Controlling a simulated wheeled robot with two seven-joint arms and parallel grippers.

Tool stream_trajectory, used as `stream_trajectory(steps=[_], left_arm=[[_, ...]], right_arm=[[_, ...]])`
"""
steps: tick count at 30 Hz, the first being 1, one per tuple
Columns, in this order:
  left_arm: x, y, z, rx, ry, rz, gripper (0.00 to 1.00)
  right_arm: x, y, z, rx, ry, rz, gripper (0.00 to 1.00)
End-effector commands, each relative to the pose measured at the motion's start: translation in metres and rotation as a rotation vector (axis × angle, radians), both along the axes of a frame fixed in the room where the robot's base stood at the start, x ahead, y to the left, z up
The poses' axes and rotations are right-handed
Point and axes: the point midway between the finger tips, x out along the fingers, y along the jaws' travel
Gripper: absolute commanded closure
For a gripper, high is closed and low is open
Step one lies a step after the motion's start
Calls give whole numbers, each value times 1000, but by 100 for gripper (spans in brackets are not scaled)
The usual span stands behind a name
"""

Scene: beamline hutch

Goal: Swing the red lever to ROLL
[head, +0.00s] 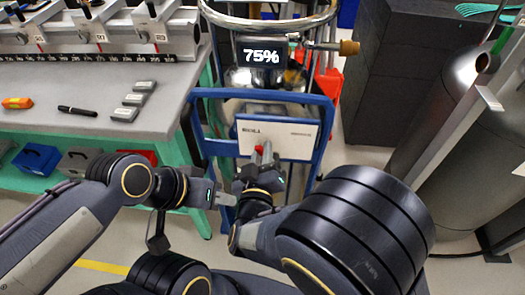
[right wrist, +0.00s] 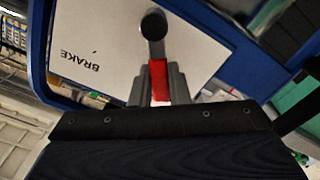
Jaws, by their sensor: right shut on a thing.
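The red lever (head: 263,152) is on the white panel (head: 300,143) of the blue-framed cart. In the right wrist view the red lever (right wrist: 158,82) runs from a dark round pivot (right wrist: 153,24) down between my right gripper's fingers (right wrist: 158,90). My right gripper (head: 262,166) is shut on it. The word BRAKE (right wrist: 82,61) and a small tick show left of the lever in the wrist view; no ROLL mark is legible. My left gripper (head: 226,199) is to the left of the right one, apart from the lever; its finger gap is unclear.
A workbench (head: 60,95) with a pen and small boxes stands at left. A grey cylinder (head: 440,120) stands at right. Floor shows between the cart and the cylinder.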

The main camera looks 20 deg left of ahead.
Motion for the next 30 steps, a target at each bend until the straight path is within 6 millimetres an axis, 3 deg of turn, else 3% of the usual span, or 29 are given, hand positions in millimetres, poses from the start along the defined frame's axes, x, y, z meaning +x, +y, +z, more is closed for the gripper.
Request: stream_trajectory(steps=[3, 4, 9, 20, 30], left_arm=[[0, 0, 0, 0, 0, 0, 64], [0, 0, 0, 0, 0, 0, 64], [0, 0, 0, 0, 0, 0, 64], [0, 0, 0, 0, 0, 0, 64], [0, 0, 3, 0, 0, 0, 64]], right_arm=[[0, 0, -1, -1, 2, 1, 100], [0, 0, -1, 0, 1, 2, 83], [0, 0, -1, 0, 1, 2, 63], [-7, -1, 0, -1, 2, 3, 63], [-60, -16, 0, 0, 1, 4, 63]])
